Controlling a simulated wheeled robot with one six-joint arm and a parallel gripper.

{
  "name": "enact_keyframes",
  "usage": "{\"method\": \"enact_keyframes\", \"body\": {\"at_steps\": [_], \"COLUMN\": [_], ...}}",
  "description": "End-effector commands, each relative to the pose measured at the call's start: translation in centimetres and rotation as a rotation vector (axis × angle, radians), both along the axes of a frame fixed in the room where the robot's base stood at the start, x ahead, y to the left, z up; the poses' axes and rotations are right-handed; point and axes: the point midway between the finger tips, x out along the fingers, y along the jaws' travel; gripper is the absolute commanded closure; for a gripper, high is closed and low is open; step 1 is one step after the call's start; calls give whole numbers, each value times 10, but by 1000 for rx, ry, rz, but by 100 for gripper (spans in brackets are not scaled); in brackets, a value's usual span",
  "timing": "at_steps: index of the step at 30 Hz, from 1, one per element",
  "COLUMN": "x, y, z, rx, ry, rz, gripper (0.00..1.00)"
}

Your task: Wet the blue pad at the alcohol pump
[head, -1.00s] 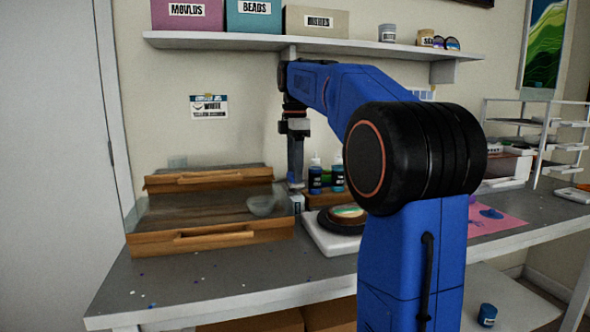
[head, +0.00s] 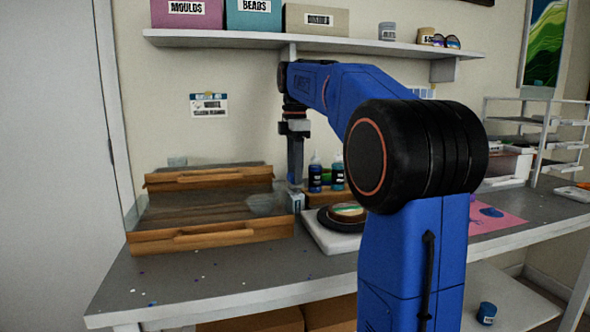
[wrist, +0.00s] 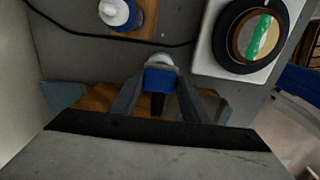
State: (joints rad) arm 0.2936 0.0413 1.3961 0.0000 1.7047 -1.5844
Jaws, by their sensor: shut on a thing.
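The blue pad (wrist: 160,79) is between the two fingertips of my gripper (wrist: 158,92) in the wrist view, and the gripper is shut on it. A pale round top (wrist: 159,59), probably the alcohol pump, shows just beyond the pad and is partly hidden by it. I cannot tell whether they touch. The pad cannot be made out in the head view.
Dark bottles (head: 315,174) stand on a wooden block right of my gripper. A white scale (head: 335,240) with a dark round plate is in front of them. Wooden-edged trays (head: 210,240) are at the left. A shelf (head: 230,42) runs above. A black cable (wrist: 90,37) crosses the table.

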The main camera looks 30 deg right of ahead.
Motion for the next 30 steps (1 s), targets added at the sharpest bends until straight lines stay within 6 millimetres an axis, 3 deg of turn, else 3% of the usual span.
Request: {"method": "enact_keyframes", "body": {"at_steps": [30], "x": [0], "y": [0], "z": [-10], "rx": [0], "ry": [0], "rz": [0], "gripper": [76]}}
